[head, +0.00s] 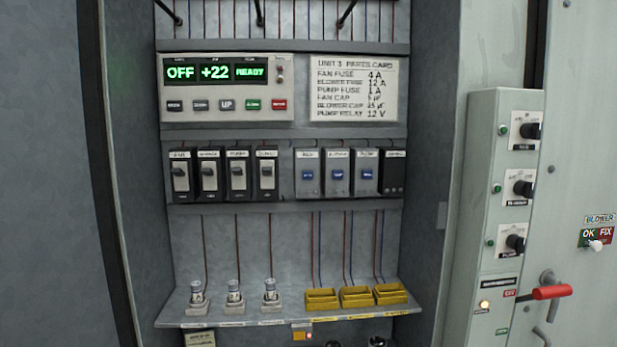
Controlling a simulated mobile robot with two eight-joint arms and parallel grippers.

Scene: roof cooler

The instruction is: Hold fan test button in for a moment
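Neither of my grippers is in view. No button in view has a label I can read as fan test. The control panel (226,87) at the upper left of the open cabinet shows OFF, +22 and READY. Below its display is a row of small buttons: a dark one (175,106), a grey one (200,105), one marked UP (226,105), a green one (252,105) and a red one (279,104). The top rotary knob (530,131) is on the grey side box (484,190). A lit round lamp or button (485,304) sits lower on that box.
Switch breakers (209,177) and blue-marked modules (336,175) fill the middle rail. Glass fuses (234,291) and yellow trays (357,297) line the lower shelf (240,318). A red-handled lever (550,292) sticks out at right. Cabinet side walls flank the opening.

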